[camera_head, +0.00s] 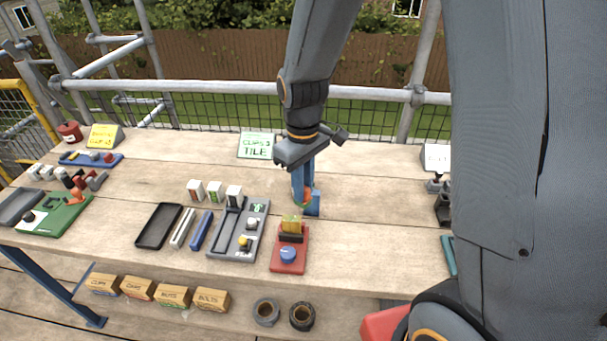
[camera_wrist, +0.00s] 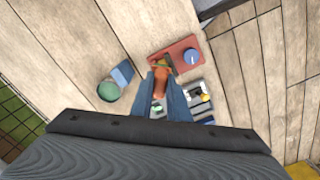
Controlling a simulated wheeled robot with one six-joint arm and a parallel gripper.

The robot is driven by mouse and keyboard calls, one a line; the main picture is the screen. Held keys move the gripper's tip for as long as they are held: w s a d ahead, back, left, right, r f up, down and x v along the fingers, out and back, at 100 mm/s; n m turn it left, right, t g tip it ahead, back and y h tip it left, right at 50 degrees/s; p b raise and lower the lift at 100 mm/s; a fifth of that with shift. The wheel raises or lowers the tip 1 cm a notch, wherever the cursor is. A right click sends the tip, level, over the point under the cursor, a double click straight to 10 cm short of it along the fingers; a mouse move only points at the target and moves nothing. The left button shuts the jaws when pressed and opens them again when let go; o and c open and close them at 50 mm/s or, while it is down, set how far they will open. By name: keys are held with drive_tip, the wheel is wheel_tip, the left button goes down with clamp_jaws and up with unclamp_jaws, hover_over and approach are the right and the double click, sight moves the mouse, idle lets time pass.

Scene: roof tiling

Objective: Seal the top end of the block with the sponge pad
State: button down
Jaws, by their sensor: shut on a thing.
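My gripper (camera_head: 305,188) has blue fingers and is shut on an orange piece, which shows between the fingertips in the wrist view (camera_wrist: 161,82). I take this piece to be the sponge pad; its lower face is hidden. A red base (camera_head: 289,266) stands just in front of the gripper, with a blue round knob (camera_head: 288,254). A small yellowish block (camera_head: 292,223) stands upright in a dark holder on it. In the wrist view the orange piece overlaps the holder end of the red base (camera_wrist: 178,50); I cannot tell whether they touch.
A blue stand with a green rounded top (camera_wrist: 108,91) is close beside the gripper. A grey slotted tray (camera_head: 228,246) with knobs lies left of the red base. A black tray (camera_head: 158,226) and small white blocks (camera_head: 214,191) are farther left. The tabletop right of the gripper is mostly clear.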

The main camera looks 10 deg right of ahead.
drive_tip(key=shift+r+p, duration=0.7)
drive_tip(key=shift+r, duration=0.4)
